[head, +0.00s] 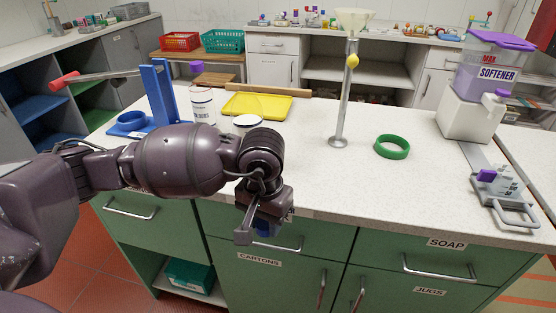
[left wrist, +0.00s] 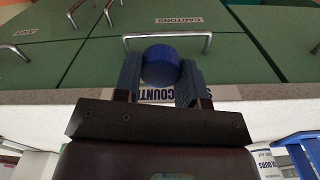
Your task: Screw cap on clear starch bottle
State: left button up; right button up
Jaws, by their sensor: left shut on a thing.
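My left gripper (head: 262,222) hangs in front of the counter's front edge, over the green drawers. In the left wrist view the fingers (left wrist: 160,82) are shut on a round blue cap (left wrist: 161,62). In the head view only a little of the cap (head: 266,229) shows below the gripper. A white round top (head: 247,121) shows just behind my wrist. I cannot tell which, if either, is the clear starch bottle. My right gripper is out of view.
A blue stand (head: 160,95), yellow tray (head: 258,106), funnel stand (head: 340,110) and green ring (head: 392,147) are on the counter. A softener dispenser (head: 470,115) stands at right. The front middle counter is clear. Drawer handles (head: 440,270) project in front.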

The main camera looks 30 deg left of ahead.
aim_at(246, 109)
jog(key=k+j, duration=0.1)
jog(key=j, duration=0.7)
jog(key=k+j+z, duration=0.1)
jog(key=j, duration=0.3)
jog(key=k+j, duration=0.15)
jog(key=j, duration=0.2)
